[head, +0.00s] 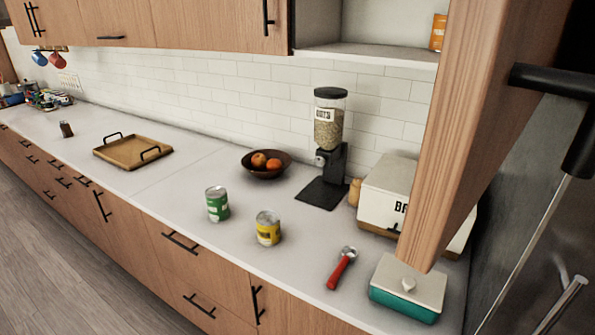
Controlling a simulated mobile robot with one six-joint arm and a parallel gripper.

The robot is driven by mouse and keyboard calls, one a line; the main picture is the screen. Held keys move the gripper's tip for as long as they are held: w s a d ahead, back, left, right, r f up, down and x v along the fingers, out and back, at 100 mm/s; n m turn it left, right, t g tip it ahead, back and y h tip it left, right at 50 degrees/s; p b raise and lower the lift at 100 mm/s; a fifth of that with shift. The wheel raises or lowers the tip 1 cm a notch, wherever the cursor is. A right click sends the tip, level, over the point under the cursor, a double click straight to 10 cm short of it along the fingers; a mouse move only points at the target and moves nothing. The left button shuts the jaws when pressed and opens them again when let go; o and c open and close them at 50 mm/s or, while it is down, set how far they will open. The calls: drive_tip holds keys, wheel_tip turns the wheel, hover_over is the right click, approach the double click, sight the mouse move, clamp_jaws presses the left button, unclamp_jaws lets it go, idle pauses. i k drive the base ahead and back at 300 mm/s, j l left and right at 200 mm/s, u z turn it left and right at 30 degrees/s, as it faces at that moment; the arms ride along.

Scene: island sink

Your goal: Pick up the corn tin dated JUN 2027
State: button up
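Two tins stand upright on the white counter, in the head view. One has a yellow label (268,229) with a bare metal top. The other has a green and white label (217,204) and stands to its left, a little apart. The yellow one may be corn, but the label print and any date are too small to read on either tin. My gripper is not in view, and nothing is seen touching the tins.
A red-handled tool (341,270) and a teal box with a pale lid (408,287) lie right of the tins. Behind are a fruit bowl (250,168), an oats dispenser (329,135) and a bread box (391,195). A wooden tray (130,164) is left. An open cabinet door (470,120) hangs at right.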

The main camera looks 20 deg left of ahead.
sight(268, 222)
drive_tip(key=i+j+u, duration=0.15)
drive_tip(key=j, duration=0.25)
drive_tip(key=j+u, duration=0.2)
drive_tip(key=j, duration=0.2)
drive_tip(key=i+j+u, duration=0.15)
drive_tip(key=j, duration=0.2)
drive_tip(key=i+j+u, duration=0.35)
drive_tip(key=j, duration=0.3)
drive_tip(key=i+l+u, duration=0.15)
drive_tip(key=i, duration=0.2)
drive_tip(key=i+l+u, duration=0.15)
drive_tip(key=i+l, duration=0.1)
drive_tip(key=i, duration=0.05)
